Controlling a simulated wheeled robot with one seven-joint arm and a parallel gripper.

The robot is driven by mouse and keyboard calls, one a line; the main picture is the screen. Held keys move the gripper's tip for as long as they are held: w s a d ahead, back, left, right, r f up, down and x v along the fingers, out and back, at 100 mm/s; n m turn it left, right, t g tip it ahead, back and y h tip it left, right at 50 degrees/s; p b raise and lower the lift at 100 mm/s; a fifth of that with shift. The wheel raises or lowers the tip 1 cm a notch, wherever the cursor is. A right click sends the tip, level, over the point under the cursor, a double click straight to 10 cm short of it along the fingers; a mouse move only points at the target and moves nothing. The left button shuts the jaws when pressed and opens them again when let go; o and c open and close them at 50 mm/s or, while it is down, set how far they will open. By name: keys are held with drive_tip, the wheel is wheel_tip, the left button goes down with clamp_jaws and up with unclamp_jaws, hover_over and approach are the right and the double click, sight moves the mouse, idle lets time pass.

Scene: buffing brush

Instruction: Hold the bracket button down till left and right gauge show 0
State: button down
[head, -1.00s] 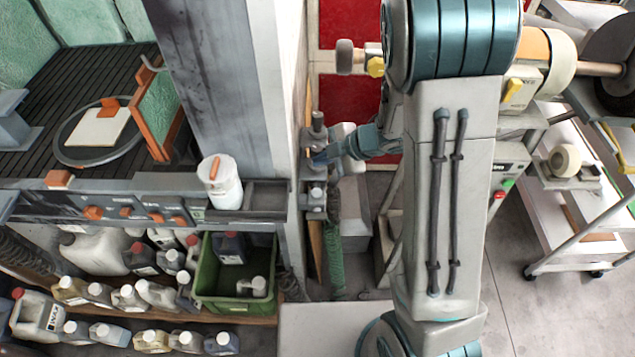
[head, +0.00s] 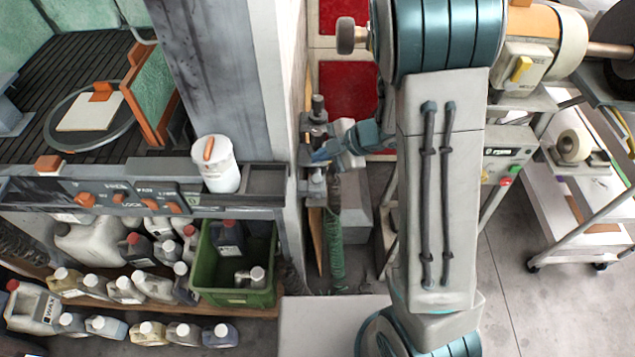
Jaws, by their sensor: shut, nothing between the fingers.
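A grey metal bracket (head: 314,128) with knob-like parts is mounted on the edge of the pale wall, left of my arm. My gripper (head: 321,154), teal and grey, reaches leftward to the bracket, its shut tips at the bracket's middle. I cannot tell whether the tips touch or press anything. The bracket button is not distinguishable; it is small or hidden behind the gripper. I cannot make out a left or right gauge or any reading.
My large arm link fills the centre right. A green ribbed hose (head: 334,250) hangs below the bracket. Left stands a bench with a white canister (head: 216,164) and a green crate (head: 237,297) among jugs. A grinder machine (head: 530,65) and a white cart (head: 590,190) stand right.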

sight(321, 179)
drive_tip(key=shift+f+b, duration=1.6)
drive_tip(key=shift+f, duration=0.85)
drive_tip(key=shift+f, duration=0.1)
drive_tip(key=shift+f, duration=0.3)
drive_tip(key=shift+f+b, duration=0.5)
drive_tip(key=shift+f, duration=0.05)
idle(0.5)
drive_tip(key=shift+r, duration=0.15)
idle(3.5)
drive_tip(key=shift+r+p, duration=0.8)
drive_tip(key=shift+p, duration=0.25)
